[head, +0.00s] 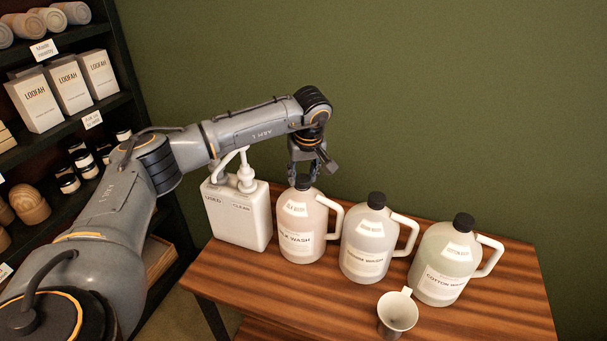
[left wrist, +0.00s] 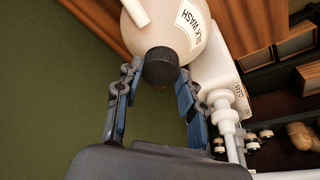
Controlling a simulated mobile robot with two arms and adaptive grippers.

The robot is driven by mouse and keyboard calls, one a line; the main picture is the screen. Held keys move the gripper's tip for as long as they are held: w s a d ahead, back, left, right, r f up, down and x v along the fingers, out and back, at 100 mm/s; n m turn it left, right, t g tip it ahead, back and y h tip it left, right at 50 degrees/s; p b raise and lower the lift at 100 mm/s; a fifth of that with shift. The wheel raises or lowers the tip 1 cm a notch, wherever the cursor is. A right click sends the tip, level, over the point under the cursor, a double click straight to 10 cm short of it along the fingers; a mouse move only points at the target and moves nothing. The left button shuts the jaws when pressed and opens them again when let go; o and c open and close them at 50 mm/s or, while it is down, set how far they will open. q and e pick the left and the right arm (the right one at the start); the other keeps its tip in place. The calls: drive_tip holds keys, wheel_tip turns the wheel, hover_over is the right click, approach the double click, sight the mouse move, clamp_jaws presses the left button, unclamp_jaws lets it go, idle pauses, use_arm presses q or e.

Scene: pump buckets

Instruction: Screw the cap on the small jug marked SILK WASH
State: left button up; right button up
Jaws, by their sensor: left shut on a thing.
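The jug marked SILK WASH (head: 298,240) stands upright on the wooden table, the leftmost of three similar jugs, with its white handle on its right. It also shows at the top of the left wrist view (left wrist: 195,45). Its black ribbed cap (left wrist: 161,67) is at the neck; how far it is threaded cannot be told. My left gripper (head: 304,174) reaches down over the jug's top. In the left wrist view its two fingers (left wrist: 159,80) are shut on the cap, one at each side. My right gripper is not in view.
A white box with pumps (head: 240,222), marked USED and CLEAN, stands close left of the jug. Two more capped jugs, a middle one (head: 368,245) and COTTON WASH (head: 443,262), stand to the right. A shelf (head: 100,48) is left.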

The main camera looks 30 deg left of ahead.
use_arm(q)
drive_tip(key=m, duration=0.3)
drive_tip(key=m+h, duration=0.1)
drive_tip(key=m, duration=0.1)
drive_tip(key=shift+s+a+f+m+t, duration=0.1)
drive_tip(key=shift+s+f+m+t, duration=0.05)
drive_tip(key=shift+m+t, duration=0.25)
drive_tip(key=m+h, duration=0.1)
drive_tip(key=m, duration=0.3)
drive_tip(key=shift+m+h+b, duration=0.3)
drive_tip(key=shift+m+h, duration=0.3)
drive_tip(key=shift+m, duration=0.8)
drive_tip(key=o, duration=1.3)
drive_tip(key=shift+d, duration=0.2)
drive_tip(key=shift+a, duration=0.15)
